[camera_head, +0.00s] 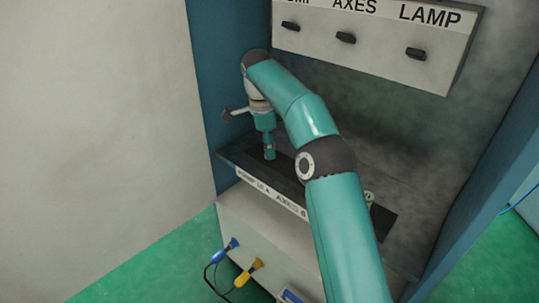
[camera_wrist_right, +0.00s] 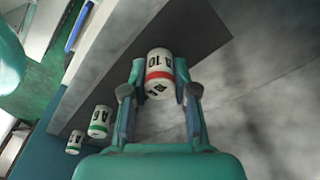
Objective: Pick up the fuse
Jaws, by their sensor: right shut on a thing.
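A white cylindrical fuse (camera_wrist_right: 159,62) with a red band and a marking that seems to end in 10 is between the two fingers of my right gripper (camera_wrist_right: 160,82) in the right wrist view. The fingers are shut on its sides. In the head view my right gripper (camera_head: 268,148) points down at the left part of the dark fuse strip (camera_head: 288,178). The fuse is not clearly visible there. I cannot tell whether its lower end sits in the strip or is clear of it. My left gripper is not in view.
Two white fuses with green bands, marked A6, stand farther along in the wrist view (camera_wrist_right: 99,121) (camera_wrist_right: 75,142). A label runs along the strip's front edge. Above is a panel (camera_head: 372,38) with knobs. Blue (camera_head: 232,244) and yellow (camera_head: 257,264) plugs are below. Cabinet walls flank the arm.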

